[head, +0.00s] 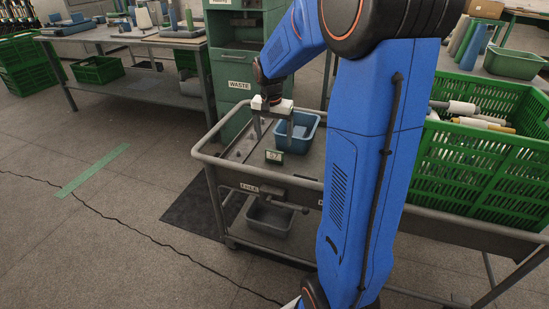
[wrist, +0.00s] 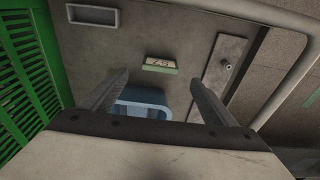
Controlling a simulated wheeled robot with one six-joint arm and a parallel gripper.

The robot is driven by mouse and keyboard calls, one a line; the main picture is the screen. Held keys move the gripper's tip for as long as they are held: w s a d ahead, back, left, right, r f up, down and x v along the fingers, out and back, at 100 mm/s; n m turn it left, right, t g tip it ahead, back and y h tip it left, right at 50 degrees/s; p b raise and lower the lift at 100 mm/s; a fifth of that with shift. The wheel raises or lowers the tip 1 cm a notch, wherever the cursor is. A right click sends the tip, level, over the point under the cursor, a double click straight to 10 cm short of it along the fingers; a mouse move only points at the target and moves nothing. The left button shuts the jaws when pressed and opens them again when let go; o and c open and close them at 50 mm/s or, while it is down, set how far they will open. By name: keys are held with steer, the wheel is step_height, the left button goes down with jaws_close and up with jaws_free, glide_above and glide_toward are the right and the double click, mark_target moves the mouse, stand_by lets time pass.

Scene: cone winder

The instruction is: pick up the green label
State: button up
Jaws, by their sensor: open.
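The green label (head: 274,157) is a small block with a pale face marked with dark characters, resting on the top of the grey cart (head: 233,160). In the wrist view the label (wrist: 160,66) lies ahead, between the lines of the two fingers and apart from them. My gripper (head: 273,130) is open and empty above the cart top, a little above and behind the label in the head view. Its fingers (wrist: 160,78) show spread on both sides in the wrist view.
A blue bin (head: 305,133) stands on the cart just behind the label; it shows below the label in the wrist view (wrist: 140,108). A green crate (head: 460,178) of cones and tubes stands at right. The cart has a raised rim rail.

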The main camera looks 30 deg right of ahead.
mark_target(274, 151)
steer(key=shift+w+d+f, duration=0.1)
steer(key=shift+f, duration=1.35)
steer(key=shift+w+d+f, duration=0.1)
steer(key=shift+f, duration=1.3)
steer(key=c, duration=1.1)
